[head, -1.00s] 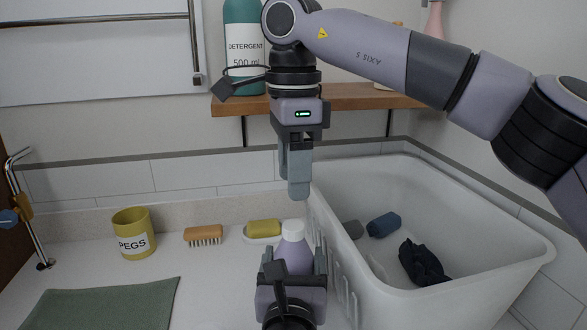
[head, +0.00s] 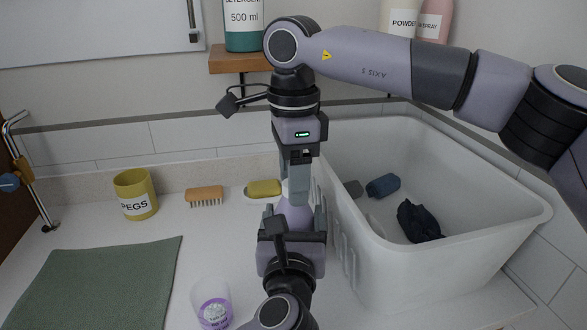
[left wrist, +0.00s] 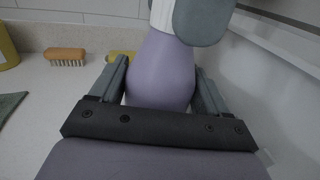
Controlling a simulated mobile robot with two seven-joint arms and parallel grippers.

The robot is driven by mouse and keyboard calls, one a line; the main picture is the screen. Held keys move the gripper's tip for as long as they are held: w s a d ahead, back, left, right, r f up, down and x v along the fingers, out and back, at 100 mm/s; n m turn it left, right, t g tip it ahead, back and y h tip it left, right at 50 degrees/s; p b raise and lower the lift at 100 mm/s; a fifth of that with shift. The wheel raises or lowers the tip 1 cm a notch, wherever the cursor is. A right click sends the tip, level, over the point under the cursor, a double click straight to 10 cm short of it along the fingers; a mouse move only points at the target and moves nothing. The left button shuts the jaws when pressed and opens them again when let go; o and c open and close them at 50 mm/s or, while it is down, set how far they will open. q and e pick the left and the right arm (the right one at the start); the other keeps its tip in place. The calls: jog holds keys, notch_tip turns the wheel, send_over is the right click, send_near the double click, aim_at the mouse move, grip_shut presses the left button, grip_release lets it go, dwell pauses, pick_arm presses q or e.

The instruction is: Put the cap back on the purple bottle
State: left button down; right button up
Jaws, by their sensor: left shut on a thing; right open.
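The purple bottle (head: 294,214) stands upright in front of me, and my left gripper (head: 293,222) is shut around its body, with a finger on each side. The left wrist view shows the bottle (left wrist: 161,75) between the fingers. A white ribbed cap (left wrist: 160,15) is at the bottle's neck, apparently seated on it; its top is out of that view. My right gripper (head: 298,195) points down from above at the cap's height, open. One of its fingers (left wrist: 203,20) is in front of the cap and hides part of it.
A white tub (head: 380,270) with dark cloths stands close on the right. A clear cup with a purple label (head: 212,303) stands at front left. A green mat (head: 95,285), yellow pegs pot (head: 135,195), brush (head: 205,194) and yellow sponge (head: 263,188) are left and behind.

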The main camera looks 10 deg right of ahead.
jog(key=shift+c, duration=0.3)
grip_shut()
jog(key=m, duration=0.5)
jog(key=shift+o, duration=1.1)
grip_release()
jog(key=shift+r, duration=0.1)
notch_tip(320, 180, up, 12)
